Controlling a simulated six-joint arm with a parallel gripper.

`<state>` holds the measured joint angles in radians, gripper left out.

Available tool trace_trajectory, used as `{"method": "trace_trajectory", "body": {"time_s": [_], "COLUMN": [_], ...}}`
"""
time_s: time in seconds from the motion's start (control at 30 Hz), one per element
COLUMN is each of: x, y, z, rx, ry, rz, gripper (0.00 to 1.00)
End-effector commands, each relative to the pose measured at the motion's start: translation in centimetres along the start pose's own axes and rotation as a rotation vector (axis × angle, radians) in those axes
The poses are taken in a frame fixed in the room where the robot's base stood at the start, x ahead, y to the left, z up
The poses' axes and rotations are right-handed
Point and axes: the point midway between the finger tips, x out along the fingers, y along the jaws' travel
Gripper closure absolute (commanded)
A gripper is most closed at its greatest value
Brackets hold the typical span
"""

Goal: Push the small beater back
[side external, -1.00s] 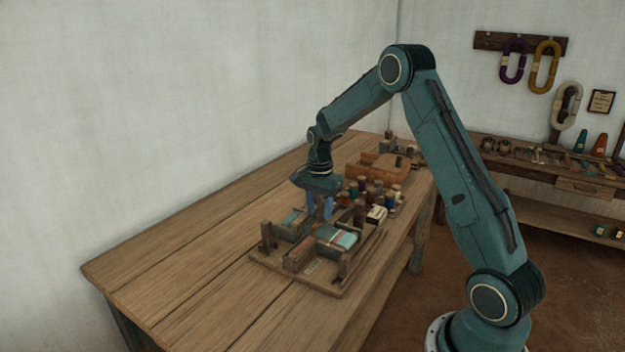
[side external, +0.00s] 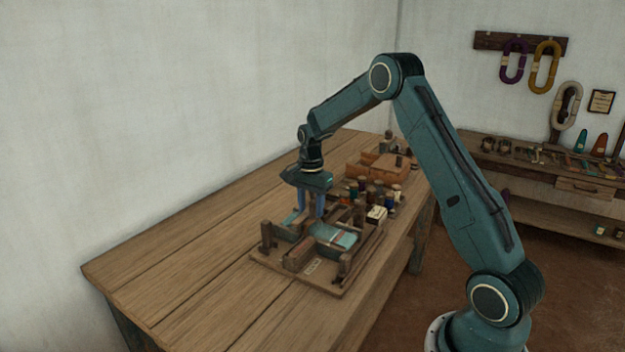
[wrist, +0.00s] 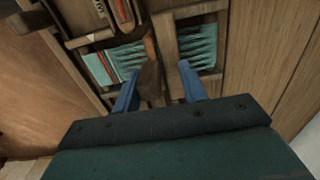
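The small loom (side external: 340,288) lies on the table, a wooden frame with teal threads. In the wrist view, a brown wooden bar that appears to be the small beater (wrist: 151,78) crosses between two teal areas, the striped teal cloth (wrist: 118,62) on the left and teal warp threads (wrist: 198,45) on the right. My gripper (side external: 311,212) points down over the loom. Its two blue fingers, also in the wrist view (wrist: 158,85), stand apart on either side of the bar. The left finger is close to the bar; a gap shows on the right. Contact cannot be told.
Several thread spools (side external: 390,205) and a small pale box (side external: 376,214) stand behind the loom. An orange-brown wooden tray (side external: 372,168) lies farther back. The table (side external: 190,265) is bare to the left. A side bench (side external: 560,165) with tools stands against the back wall.

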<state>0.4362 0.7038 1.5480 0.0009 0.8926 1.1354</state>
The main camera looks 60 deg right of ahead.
Motion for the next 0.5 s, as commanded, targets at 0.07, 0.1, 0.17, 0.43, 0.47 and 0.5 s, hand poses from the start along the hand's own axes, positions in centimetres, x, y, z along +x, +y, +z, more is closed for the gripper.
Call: {"method": "trace_trajectory", "body": {"time_s": [0.07,0.1,0.17,0.43,0.47,0.5], "x": [-0.08,-0.08,-0.08,-0.06,-0.06,-0.06], "y": [-0.21,-0.21,-0.18,0.47,0.54,0.62], "z": [0.03,0.03,0.04,0.01,0.01,0.0], "rx": [-0.003,-0.003,-0.003,-0.003,-0.003,-0.003], "ry": [0.002,0.002,0.002,0.002,0.002,0.002], "rz": [-0.007,-0.007,-0.007,-0.006,-0.006,-0.006], "gripper": [0.62,0.62,0.62,0.62,0.62,0.62]}}
